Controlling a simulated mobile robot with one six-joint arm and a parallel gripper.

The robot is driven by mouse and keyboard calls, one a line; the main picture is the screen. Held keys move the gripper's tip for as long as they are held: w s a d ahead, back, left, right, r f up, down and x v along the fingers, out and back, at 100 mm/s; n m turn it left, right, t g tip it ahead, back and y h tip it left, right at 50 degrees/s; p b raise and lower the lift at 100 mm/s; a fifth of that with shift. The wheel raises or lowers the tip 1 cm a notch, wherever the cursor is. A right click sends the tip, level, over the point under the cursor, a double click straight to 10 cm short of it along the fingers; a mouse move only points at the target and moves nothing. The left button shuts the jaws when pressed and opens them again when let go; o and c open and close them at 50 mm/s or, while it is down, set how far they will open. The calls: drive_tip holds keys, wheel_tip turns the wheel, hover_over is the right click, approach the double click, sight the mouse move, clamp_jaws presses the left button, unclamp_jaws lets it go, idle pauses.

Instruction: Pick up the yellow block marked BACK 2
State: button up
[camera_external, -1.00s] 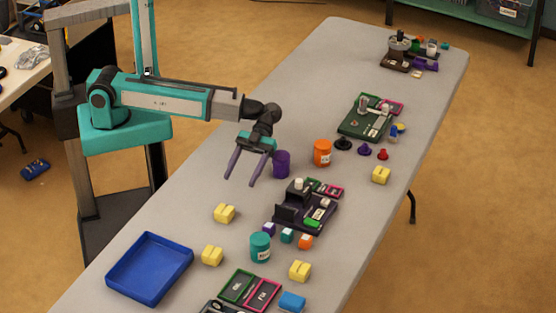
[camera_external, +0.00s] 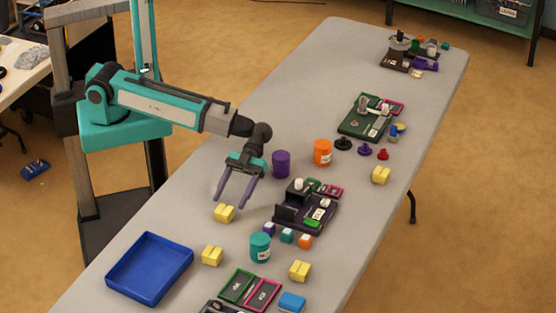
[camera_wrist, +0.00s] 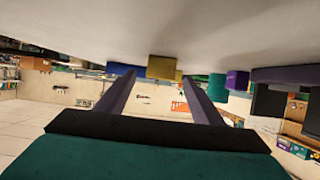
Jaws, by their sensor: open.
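Several yellow blocks lie on the grey table; I cannot read a BACK 2 marking on any. One yellow block (camera_external: 224,213) is just below my gripper (camera_external: 229,203); in the wrist view a yellow block (camera_wrist: 163,67) shows ahead, between the finger lines. Another yellow block (camera_external: 212,255) lies near the blue tray, one (camera_external: 300,271) near the front, and one (camera_external: 381,175) at the right edge. My gripper is open and empty, fingers pointing down at the nearest block. I cannot tell whether they touch it.
A blue tray (camera_external: 149,268) stands at front left. A teal canister (camera_external: 260,247), a purple canister (camera_external: 281,164) and a dark purple station (camera_external: 306,208) with small cubes stand to the right. An orange canister (camera_external: 322,153) is farther back. The table left of my gripper is clear.

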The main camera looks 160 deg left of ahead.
sight(225, 208)
drive_tip(key=shift+w+d, duration=0.15)
drive_tip(key=shift+p+x, duration=0.95)
drive_tip(key=shift+x, duration=0.95)
drive_tip(key=shift+w+d+f, duration=0.25)
drive_tip(key=shift+w+d, duration=0.15)
drive_tip(key=shift+w, duration=0.1)
drive_tip(key=c, duration=1.2)
drive_tip(key=shift+o, duration=0.2)
drive_tip(key=shift+r, duration=0.15)
drive_tip(key=shift+r+b, duration=1)
drive_tip(key=shift+r, duration=3.9)
